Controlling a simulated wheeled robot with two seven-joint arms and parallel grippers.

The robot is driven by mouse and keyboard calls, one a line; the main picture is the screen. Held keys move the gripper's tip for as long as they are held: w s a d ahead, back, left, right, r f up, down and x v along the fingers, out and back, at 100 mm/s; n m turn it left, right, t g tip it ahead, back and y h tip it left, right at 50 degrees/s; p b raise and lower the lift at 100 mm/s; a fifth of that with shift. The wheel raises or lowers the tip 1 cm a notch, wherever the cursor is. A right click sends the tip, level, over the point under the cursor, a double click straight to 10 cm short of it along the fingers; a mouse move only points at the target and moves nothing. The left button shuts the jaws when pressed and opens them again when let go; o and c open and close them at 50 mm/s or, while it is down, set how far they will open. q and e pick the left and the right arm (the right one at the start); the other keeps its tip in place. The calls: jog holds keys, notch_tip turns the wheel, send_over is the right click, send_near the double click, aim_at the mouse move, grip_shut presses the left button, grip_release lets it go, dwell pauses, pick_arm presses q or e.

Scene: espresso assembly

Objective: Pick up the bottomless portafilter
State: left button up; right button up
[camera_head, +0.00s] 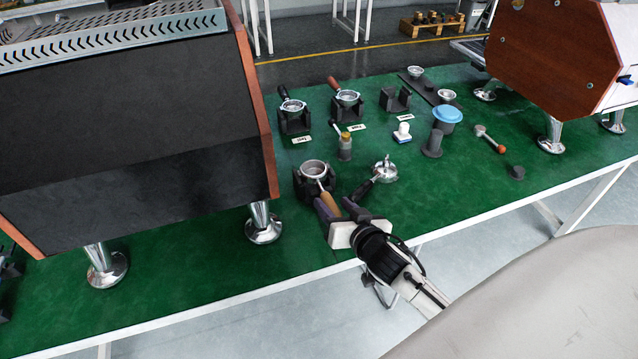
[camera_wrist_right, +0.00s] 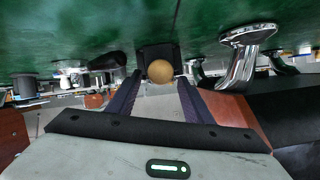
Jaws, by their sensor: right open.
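A portafilter with a metal basket (camera_head: 313,168) and a light wooden handle (camera_head: 328,201) sits in a black holder (camera_head: 302,188) near the table's front edge. It appears to be the bottomless one, but its underside is hidden. My right gripper (camera_head: 341,207) is open at the handle, its two purple-grey fingers pointing toward the holder. In the right wrist view the handle's round end (camera_wrist_right: 160,71) shows between the spread fingertips (camera_wrist_right: 159,78). Whether either finger touches it cannot be told. My left gripper is not in view.
Another portafilter (camera_head: 384,172) with a dark handle lies just right of the holder. Two portafilters in stands (camera_head: 294,119) (camera_head: 346,107) are farther back. A large espresso machine (camera_head: 140,130) stands at left, its chrome leg (camera_head: 262,224) near the holder. Green table (camera_head: 440,195) is clear at front right.

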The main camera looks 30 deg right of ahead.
aim_at(331, 200)
jog(key=x, duration=0.3)
jog(key=shift+w+d+f, duration=0.1)
jog(key=shift+w+d, duration=0.05)
jog(key=shift+w, duration=0.25)
grip_shut()
jog(key=shift+w, duration=0.1)
